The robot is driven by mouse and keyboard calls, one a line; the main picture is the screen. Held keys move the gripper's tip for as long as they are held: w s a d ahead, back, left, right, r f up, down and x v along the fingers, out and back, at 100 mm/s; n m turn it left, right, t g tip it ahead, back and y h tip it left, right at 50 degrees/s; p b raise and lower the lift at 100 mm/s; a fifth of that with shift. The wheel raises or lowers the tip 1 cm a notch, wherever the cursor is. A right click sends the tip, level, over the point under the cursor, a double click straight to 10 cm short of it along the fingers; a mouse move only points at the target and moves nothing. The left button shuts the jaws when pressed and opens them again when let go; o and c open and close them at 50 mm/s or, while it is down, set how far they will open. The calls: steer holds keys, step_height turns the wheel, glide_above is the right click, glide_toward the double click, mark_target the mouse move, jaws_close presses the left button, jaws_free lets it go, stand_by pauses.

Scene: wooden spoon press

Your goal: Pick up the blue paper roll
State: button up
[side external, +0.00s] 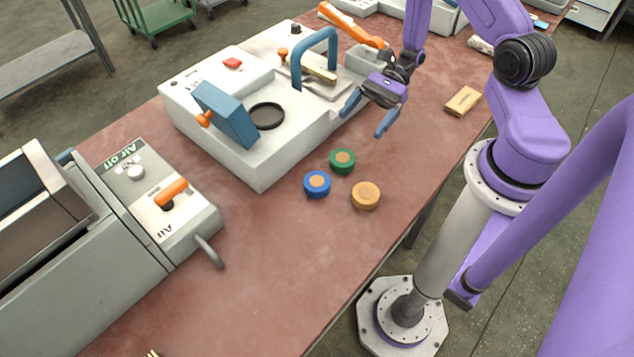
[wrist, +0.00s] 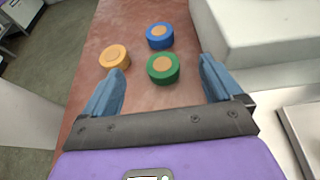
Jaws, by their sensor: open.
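The blue paper roll (side external: 317,184) lies flat on the red-brown table, with a tan round centre. It also shows in the wrist view (wrist: 160,36), top centre. A green roll (side external: 342,161) lies close beside it, and an orange roll (side external: 366,195) lies to its right in the side view. My gripper (side external: 367,119) is open and empty above the table, up and to the right of the rolls in the side view. In the wrist view the green roll (wrist: 163,68) shows between my fingers (wrist: 163,80), with the blue roll farther off.
A white press machine (side external: 270,160) with a blue handle (side external: 316,55) stands left of my gripper. A grey machine with an orange lever (side external: 171,192) is at the left. A tan block (side external: 462,101) lies near the table's right edge. Bare table (side external: 275,270) lies in front of the rolls.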

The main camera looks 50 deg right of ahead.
mark_target(319, 179)
steer(key=x, duration=1.6)
steer(key=shift+s+a+f, duration=0.1)
steer(key=shift+a+f, duration=0.05)
steer(key=shift+a, duration=0.2)
steer(key=c, duration=1.1)
